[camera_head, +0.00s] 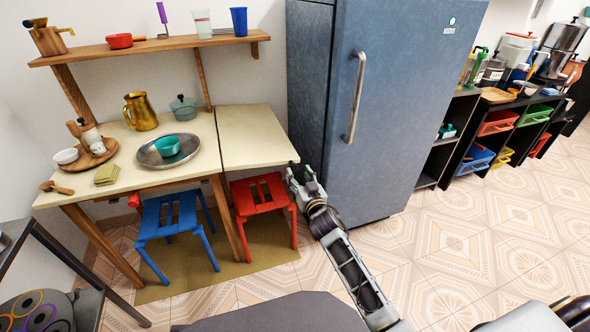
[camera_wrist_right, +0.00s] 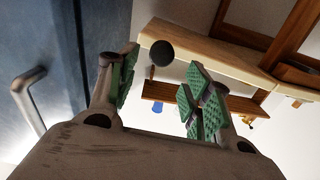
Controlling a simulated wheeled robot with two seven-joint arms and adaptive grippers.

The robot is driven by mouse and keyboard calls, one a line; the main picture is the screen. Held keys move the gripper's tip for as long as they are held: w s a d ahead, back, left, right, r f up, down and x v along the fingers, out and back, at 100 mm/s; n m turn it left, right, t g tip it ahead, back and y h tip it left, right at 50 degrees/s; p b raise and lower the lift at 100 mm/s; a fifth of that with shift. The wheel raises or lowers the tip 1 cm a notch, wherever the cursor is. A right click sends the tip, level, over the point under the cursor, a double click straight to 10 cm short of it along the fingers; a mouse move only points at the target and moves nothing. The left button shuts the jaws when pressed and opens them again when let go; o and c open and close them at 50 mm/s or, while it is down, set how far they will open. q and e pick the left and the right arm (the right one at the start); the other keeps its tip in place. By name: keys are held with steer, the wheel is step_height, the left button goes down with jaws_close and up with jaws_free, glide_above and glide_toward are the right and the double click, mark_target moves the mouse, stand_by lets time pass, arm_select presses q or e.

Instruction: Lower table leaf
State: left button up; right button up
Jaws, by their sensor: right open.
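The cream table leaf (camera_head: 258,135) is up, level with the main table top (camera_head: 100,165), on its right side beside the fridge. In the right wrist view the leaf's wooden edge (camera_wrist_right: 215,65) crosses the upper middle, with a dark round knob (camera_wrist_right: 162,53) at its near end. My right gripper (camera_head: 302,178) is at the leaf's front right corner. In the wrist view its green-padded fingers (camera_wrist_right: 160,82) are open, with the knob showing between and beyond them; I cannot tell whether they touch anything. My left gripper is not in view.
A blue-grey fridge (camera_head: 400,90) stands close right of the leaf. A red stool (camera_head: 262,195) stands under the leaf and a blue stool (camera_head: 175,225) under the main table. A tray (camera_head: 205,150) with a teal bowl lies near the leaf. Open tiled floor (camera_head: 480,250) is at right.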

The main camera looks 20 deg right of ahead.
mark_target(294, 167)
steer(key=shift+w+a+b, duration=0.1)
steer(key=shift+w+b, duration=0.4)
steer(key=shift+w, duration=1.95)
jaws_close()
